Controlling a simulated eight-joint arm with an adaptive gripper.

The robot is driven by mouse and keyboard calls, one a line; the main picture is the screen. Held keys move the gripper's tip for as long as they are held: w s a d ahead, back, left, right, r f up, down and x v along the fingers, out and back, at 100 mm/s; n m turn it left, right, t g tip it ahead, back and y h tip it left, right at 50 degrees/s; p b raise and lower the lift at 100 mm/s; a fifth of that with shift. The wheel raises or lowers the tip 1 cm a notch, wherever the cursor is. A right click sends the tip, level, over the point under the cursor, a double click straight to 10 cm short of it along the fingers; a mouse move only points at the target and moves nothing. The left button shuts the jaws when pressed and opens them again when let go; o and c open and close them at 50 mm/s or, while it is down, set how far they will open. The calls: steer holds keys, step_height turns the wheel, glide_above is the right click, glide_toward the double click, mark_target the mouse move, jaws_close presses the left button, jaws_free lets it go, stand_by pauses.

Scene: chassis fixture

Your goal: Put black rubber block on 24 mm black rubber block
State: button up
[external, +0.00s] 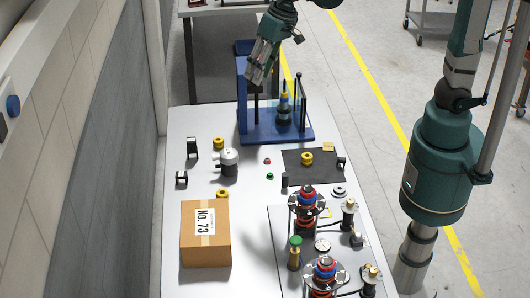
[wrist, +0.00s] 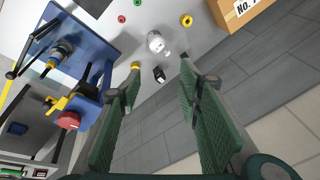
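My gripper (external: 260,72) is high above the far end of the table, near the blue fixture. In the wrist view its green fingers (wrist: 160,85) are wide apart with nothing held between them. A dark upright block (external: 192,149) stands at the table's left side, and a second dark piece (external: 181,178) is nearer the camera. A small dark block (wrist: 159,74) shows far below between the fingers. A short black cylinder (external: 284,181) stands mid-table. I cannot tell which of these is the 24 mm black rubber block.
A blue fixture (external: 262,135) with posts stands at the table's far end. A grey-white fitting (external: 228,164), yellow rings (external: 218,143) and a cardboard box (external: 206,248) are at left. A black mat (external: 300,174) lies at right, with red-and-black assemblies (external: 306,205) in front.

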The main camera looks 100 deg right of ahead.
steer(key=s+a+f+n+t, duration=0.1)
steer(key=s+a+n, duration=0.1)
steer(key=s, duration=0.6)
steer(key=s+a+f+n+t, duration=0.1)
steer(key=s+n, duration=0.3)
steer(key=s, duration=0.5)
steer(key=s+a+f+n+t, duration=0.1)
steer(key=s+a+n, duration=0.1)
steer(key=s, duration=0.6)
steer(key=shift+s+a+n+t, duration=0.3)
steer(key=shift+a+n, duration=0.1)
steer(key=shift+a, duration=0.05)
